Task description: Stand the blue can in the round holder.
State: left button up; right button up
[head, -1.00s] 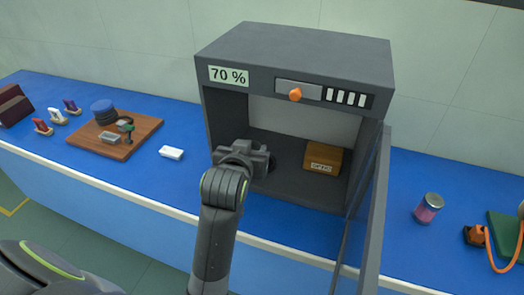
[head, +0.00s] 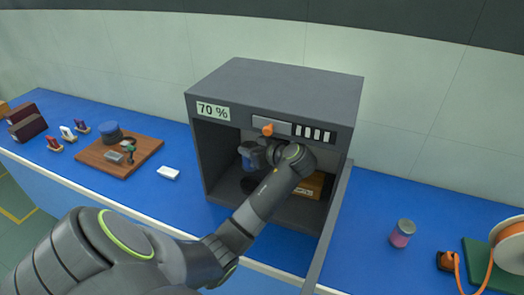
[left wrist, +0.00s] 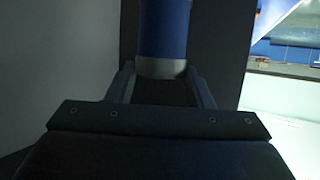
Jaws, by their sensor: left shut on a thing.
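The blue can (head: 246,149) is inside the open grey cabinet (head: 270,85), towards its left side. My left gripper (head: 254,155) is shut on it and holds it roughly upright. In the left wrist view the can (left wrist: 163,32) stands between the two fingers (left wrist: 163,84), with a grey band at its lower visible end. A dark round thing (head: 250,185), which looks like the round holder, shows on the cabinet floor below the can. I cannot tell whether the can touches it. My right gripper is not in view.
A brown labelled box (head: 309,188) sits in the cabinet, partly behind my arm. The open door (head: 328,230) stands out at the right. A wooden board (head: 145,150) and white block (head: 168,173) lie left; a pink jar (head: 402,234) stands right.

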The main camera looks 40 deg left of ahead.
aim_at(255, 170)
pick_arm(q)
jog(key=shift+f, duration=0.3)
jog(key=shift+f+b, duration=0.7)
jog(key=shift+b, duration=0.05)
notch_tip(255, 170, down, 4)
jog(key=b, duration=0.3)
jog(key=shift+f+b, duration=0.55)
jog(key=shift+f, duration=0.2)
jog(key=shift+f+b, duration=0.45)
jog(key=shift+f, duration=0.25)
dwell(0.3)
jog(key=o, duration=0.8)
